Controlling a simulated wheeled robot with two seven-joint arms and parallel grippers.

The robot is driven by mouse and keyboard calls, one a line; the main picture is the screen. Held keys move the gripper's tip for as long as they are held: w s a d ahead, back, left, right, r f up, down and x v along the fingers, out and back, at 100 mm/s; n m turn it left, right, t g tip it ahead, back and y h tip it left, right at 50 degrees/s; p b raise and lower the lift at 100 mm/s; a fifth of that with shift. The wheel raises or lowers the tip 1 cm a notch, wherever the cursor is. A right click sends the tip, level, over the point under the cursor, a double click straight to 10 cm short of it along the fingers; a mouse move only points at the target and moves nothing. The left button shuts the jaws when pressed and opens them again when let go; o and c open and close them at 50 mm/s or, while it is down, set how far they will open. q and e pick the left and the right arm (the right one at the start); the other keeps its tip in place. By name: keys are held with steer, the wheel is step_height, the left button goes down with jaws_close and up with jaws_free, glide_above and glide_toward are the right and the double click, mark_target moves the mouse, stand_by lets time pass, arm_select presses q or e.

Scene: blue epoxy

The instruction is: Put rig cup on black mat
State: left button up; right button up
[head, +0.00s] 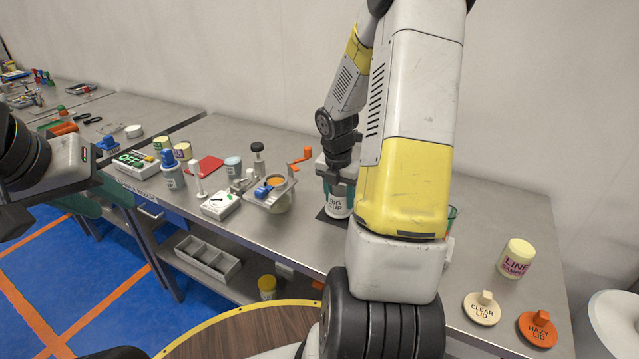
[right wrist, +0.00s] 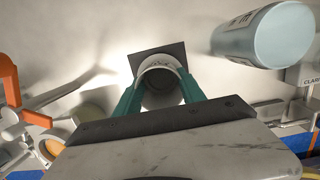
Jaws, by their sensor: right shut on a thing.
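The rig cup (head: 338,204) is a white cup with dark lettering, upright at the middle of the bench. My right gripper (head: 339,178) is shut on it from above. In the right wrist view the green fingers (right wrist: 160,100) press on both sides of the cup (right wrist: 160,84). The black mat (head: 326,219) shows as a dark square below the cup, mostly hidden by it; it also shows behind the cup in the right wrist view (right wrist: 150,58). I cannot tell whether the cup touches the mat. My left gripper (head: 62,165) is at the left edge, its fingers not clear.
A stand with an orange crank (head: 300,157) is close left of the cup. Bottles and a switch box (head: 220,205) stand further left. My right arm hides part of the bench.

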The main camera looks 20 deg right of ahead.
mark_target(336, 212)
steer(key=shift+f, duration=0.1)
steer(key=o, duration=1.4)
step_height(336, 212, up, 12)
steer(key=s+a, duration=0.1)
steer(key=s+a+r+m+t+y, duration=0.1)
steer(key=s+a+r+m, duration=0.3)
steer(key=m, duration=0.4)
steer(key=s+a+r+m+t+y, duration=0.1)
steer(key=s+a+r+m+t, duration=0.1)
steer(key=s+a+r+m, duration=0.3)
steer(key=s+a+r+m+t+y, duration=0.1)
steer(key=s+a+r+m+t, duration=0.1)
steer(key=s+a+r+m, duration=0.2)
steer(key=shift+s+a+r+m+y, duration=0.1)
steer(key=shift+s+a+m, duration=0.5)
steer(key=shift+m, duration=0.8)
steer(key=shift+s+a+r+m+y, duration=0.1)
steer(key=shift+s+a+m, duration=0.45)
steer(key=shift+m, duration=0.85)
steer(key=shift+s+a+m+y, duration=0.1)
steer(key=shift+s+a+m, duration=0.2)
steer(key=shift+s+m, duration=0.8)
